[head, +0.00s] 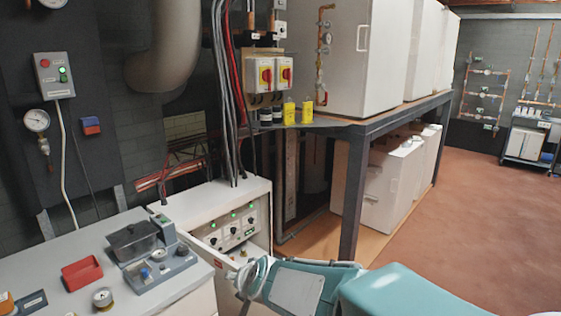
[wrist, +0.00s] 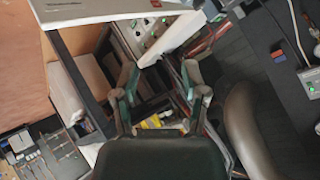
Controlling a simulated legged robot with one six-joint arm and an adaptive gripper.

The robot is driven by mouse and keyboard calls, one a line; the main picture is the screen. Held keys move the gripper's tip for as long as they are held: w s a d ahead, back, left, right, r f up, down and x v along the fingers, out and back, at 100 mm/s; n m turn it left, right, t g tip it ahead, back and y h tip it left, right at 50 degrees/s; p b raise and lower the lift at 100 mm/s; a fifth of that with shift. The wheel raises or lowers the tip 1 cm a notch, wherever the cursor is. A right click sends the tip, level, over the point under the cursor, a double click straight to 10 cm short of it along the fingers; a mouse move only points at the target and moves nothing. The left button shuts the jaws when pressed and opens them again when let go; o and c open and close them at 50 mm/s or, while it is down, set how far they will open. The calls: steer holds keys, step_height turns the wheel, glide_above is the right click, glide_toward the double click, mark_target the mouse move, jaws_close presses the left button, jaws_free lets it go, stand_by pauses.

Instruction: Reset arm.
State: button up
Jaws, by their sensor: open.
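My gripper (wrist: 164,98) shows in the wrist view with its two fingers spread apart. Nothing is between the fingers; the background behind them is dark and cluttered. In the head view my teal and grey arm (head: 395,291) reaches in from the bottom right, low in front of the white control cabinet (head: 236,222). The gripper's fingers cannot be made out clearly in the head view. The cabinet has green lights and black knobs and also shows at the top of the wrist view.
A grey bench (head: 45,262) at the lower left holds a red tray (head: 82,273) and a grey device (head: 150,252). White units (head: 362,50) stand on a dark-framed rack. Two yellow bottles (head: 307,111) stand at its near end. The reddish floor (head: 470,215) at right is clear.

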steer(key=s+d+r+n+g+h, duration=0.1)
steer(key=s+d+r+g+h, duration=0.2)
steer(key=s+d, duration=2)
steer(key=shift+s+d+r+n+h, duration=0.25)
steer(key=shift+d+h, duration=0.3)
steer(key=shift+h, duration=0.55)
steer(key=shift+w, duration=0.1)
steer(key=shift+c, duration=0.3)
stand_by(0.4)
